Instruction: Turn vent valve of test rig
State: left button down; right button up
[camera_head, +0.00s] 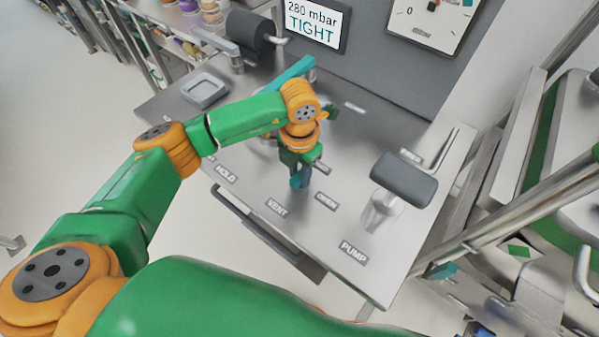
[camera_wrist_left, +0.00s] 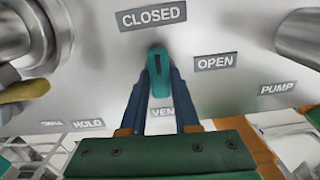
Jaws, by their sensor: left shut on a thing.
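The vent valve's teal handle (camera_wrist_left: 159,74) stands on the steel panel between the CLOSED and OPEN labels, above the partly hidden VENT label, in the left wrist view. My left gripper (camera_wrist_left: 160,88) is shut on it, with one dark blue finger on each side. In the head view the left gripper (camera_head: 299,172) points down at the panel behind the VENT and OPEN labels. There the gripper and wrist hide most of the handle. My right gripper is in neither view.
A display (camera_head: 315,22) reads 280 mbar TIGHT beside a dial gauge (camera_head: 432,20). A pump with a dark grip (camera_head: 404,178) stands to the right. A teal bar (camera_head: 289,74) and a square steel dish (camera_head: 205,90) lie farther back. A front rail (camera_head: 266,235) edges the bench.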

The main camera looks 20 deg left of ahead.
aim_at(300, 175)
pick_arm(q)
jog(key=m+b, duration=0.5)
jog(key=b, duration=0.1)
jog(key=shift+f+m, duration=0.25)
jog(key=shift+m, duration=0.15)
jog(key=m+b, duration=0.2)
jog(key=shift+w+m, duration=0.1)
jog(key=shift+m, duration=0.3)
jog(key=m+b, duration=0.3)
jog(key=m, duration=0.1)
jog(key=shift+r, duration=0.1)
jog(key=shift+r+m+b, duration=0.15)
jog(key=shift+m+b, duration=0.55)
jog(key=shift+m, duration=1.6)
jog(key=c, duration=0.6)
grip_release()
jog(key=shift+c, duration=0.2)
jog(key=shift+r, duration=0.1)
notch_tip(300, 175, up, 7)
